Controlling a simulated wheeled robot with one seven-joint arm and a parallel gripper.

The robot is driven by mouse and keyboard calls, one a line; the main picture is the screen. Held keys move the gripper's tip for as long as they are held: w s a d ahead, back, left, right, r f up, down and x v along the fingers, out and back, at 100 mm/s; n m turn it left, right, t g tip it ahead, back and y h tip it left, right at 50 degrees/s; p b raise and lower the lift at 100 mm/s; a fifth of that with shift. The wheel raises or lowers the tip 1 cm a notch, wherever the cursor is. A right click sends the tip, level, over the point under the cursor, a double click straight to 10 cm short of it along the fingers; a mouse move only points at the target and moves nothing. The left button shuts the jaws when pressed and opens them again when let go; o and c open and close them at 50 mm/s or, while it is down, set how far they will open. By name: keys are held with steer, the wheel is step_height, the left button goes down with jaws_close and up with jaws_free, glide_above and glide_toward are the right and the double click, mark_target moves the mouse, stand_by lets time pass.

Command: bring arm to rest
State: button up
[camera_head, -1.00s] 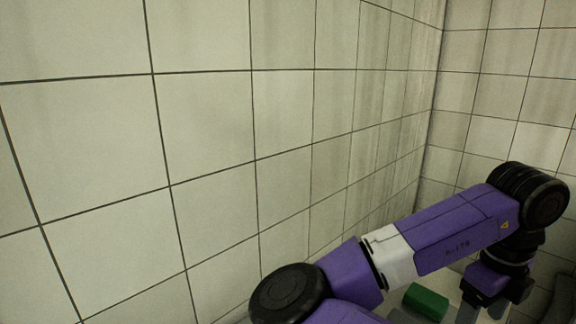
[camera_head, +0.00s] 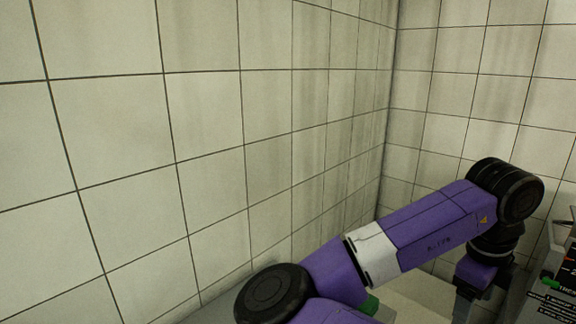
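My purple and black arm reaches from the bottom middle to the right, bent down at its black wrist joint. My gripper (camera_head: 468,300) hangs below the wrist at the lower right, partly cut off by the bottom edge. Its fingertips do not show clearly, so I cannot tell whether it is open or shut. I see nothing held in it.
Tiled walls stand on the left and at the back and meet in a corner right of centre. A pale surface (camera_head: 415,292) lies below the arm. A green object (camera_head: 370,305) is mostly hidden behind the arm. A dark panel with lettering (camera_head: 556,290) stands close right of the gripper.

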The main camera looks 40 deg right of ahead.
steer(key=d+r+n+g+h, duration=0.1)
steer(key=d+r+n+h, duration=0.8)
steer(key=d+r+h, duration=0.55)
steer(key=w+a+r+n+t+h, duration=0.55)
steer(key=w+r+n, duration=0.25)
steer(key=w+r, duration=0.2)
steer(key=w+a+f+n+t+y, duration=0.3)
steer(key=w+a+n+t, duration=0.55)
steer(key=n+t, duration=0.25)
steer(key=s+a+f+n+t+y+b, duration=0.1)
steer(key=a+f+n+t+y, duration=0.2)
steer(key=a+f+n+y, duration=0.6)
steer(key=a+f+n+t+y+b, duration=0.1)
steer(key=a+f+n+t+y, duration=0.25)
steer(key=a+f+y, duration=0.6)
steer(key=s+a+f+m+g, duration=0.1)
steer(key=s+a+f+g, duration=0.2)
steer(key=s+a+f, duration=0.4)
steer(key=s+a+f+m+g, duration=0.1)
steer(key=s+a+f+g, duration=0.2)
steer(key=s+a+f, duration=0.5)
steer(key=s+f, duration=0.1)
steer(key=s, duration=0.5)
steer(key=shift+a+f, duration=0.25)
steer(key=shift+f, duration=0.1)
